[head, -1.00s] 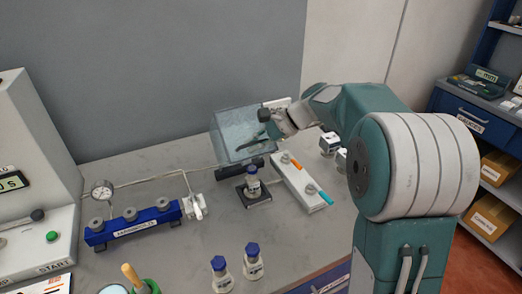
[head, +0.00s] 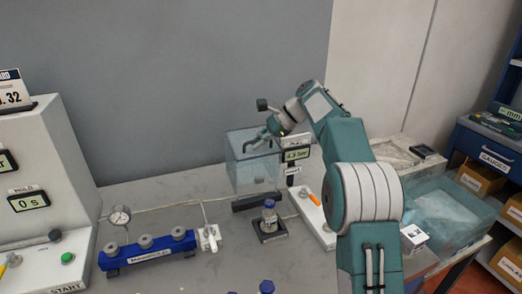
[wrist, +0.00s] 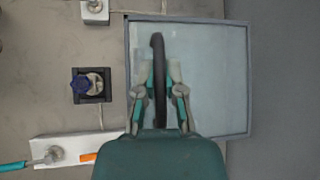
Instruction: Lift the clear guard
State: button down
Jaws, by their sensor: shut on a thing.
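The clear guard (head: 243,172) is a see-through bluish box at the back of the bench. In the wrist view the guard (wrist: 222,75) fills the middle right, and the black handle (wrist: 158,50) runs between my fingers (wrist: 161,88).
A small display (head: 297,155) stands right of the guard. A clear bin (head: 440,215) is at right. The grey wall is close behind.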

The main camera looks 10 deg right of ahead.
aim_at(244, 140)
jog(key=shift+w+a+r, duration=0.1)
jog(key=shift+w+a, duration=0.15)
jog(key=shift+w, duration=0.6)
jog(key=shift+w+a+f, duration=0.1)
jog(key=shift+w+a, duration=0.1)
jog(key=shift+w, duration=0.65)
jog(key=shift+w+a+r, duration=0.1)
jog(key=shift+w+a, duration=0.15)
jog(key=shift+w, duration=0.6)
jog(key=c, duration=0.7)
grip_release()
jog(key=shift+s, duration=0.1)
